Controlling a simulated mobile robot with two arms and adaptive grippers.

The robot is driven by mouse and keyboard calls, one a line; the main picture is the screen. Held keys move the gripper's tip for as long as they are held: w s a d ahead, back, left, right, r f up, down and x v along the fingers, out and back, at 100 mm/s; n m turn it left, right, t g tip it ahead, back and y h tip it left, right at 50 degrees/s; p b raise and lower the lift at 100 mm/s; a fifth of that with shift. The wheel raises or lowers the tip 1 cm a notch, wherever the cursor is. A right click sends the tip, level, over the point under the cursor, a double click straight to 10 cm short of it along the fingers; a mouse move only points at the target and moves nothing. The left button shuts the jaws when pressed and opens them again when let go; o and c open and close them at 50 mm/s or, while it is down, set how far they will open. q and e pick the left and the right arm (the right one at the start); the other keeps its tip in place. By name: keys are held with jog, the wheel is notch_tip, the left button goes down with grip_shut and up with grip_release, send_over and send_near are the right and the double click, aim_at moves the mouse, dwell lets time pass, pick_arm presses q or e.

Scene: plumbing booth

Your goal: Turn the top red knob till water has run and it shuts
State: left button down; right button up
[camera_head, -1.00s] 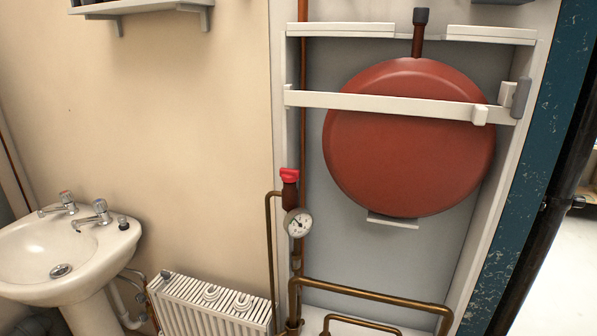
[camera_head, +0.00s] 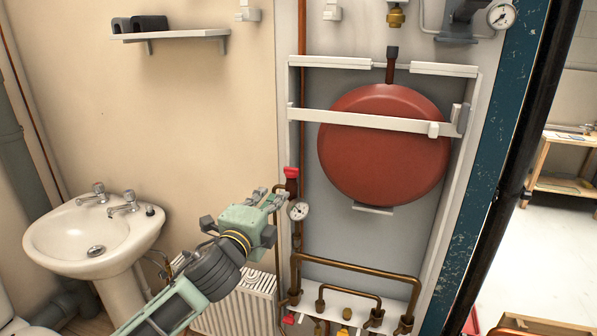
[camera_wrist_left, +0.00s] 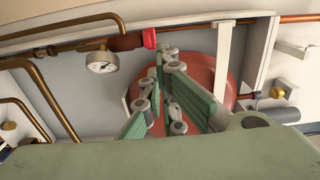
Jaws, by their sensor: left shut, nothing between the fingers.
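The top red knob (camera_head: 291,172) sits on a vertical copper pipe, just above a round white gauge (camera_head: 299,211). In the left wrist view the red knob (camera_wrist_left: 149,38) lies just beyond my fingertips, slightly left of them, with the gauge (camera_wrist_left: 102,62) further left. My left gripper (camera_head: 281,197) reaches up from the lower left, and its fingertips are just below and left of the knob in the head view. The gripper is shut with nothing in it. I cannot tell whether it touches the knob or pipe. No water shows. My right gripper is out of view.
A large red tank (camera_head: 383,150) sits behind a white bar (camera_head: 365,121). Brass pipes (camera_head: 360,263) run below, beside a white radiator (camera_head: 250,303). A sink (camera_head: 70,240) stands left and a shelf (camera_head: 180,36) hangs above it. The wall between is bare.

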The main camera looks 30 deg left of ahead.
pick_arm(q)
jog(key=p, duration=0.4)
send_near(291, 173)
jog(key=w+r, duration=0.2)
jog(key=w, duration=0.4)
jog(key=shift+w+a+f, duration=0.2)
jog(key=shift+w+a, duration=0.3)
jog(key=shift+w, duration=0.2)
jog(key=shift+f, duration=0.1)
jog(key=shift+d+n+y, duration=0.1)
jog(key=shift+n+y, duration=0.3)
jog(key=shift+w, duration=0.1)
jog(key=shift+d+n+g+y+b, duration=0.1)
jog(key=shift+n+g+y+b, duration=0.25)
jog(key=shift+y+b, duration=0.25)
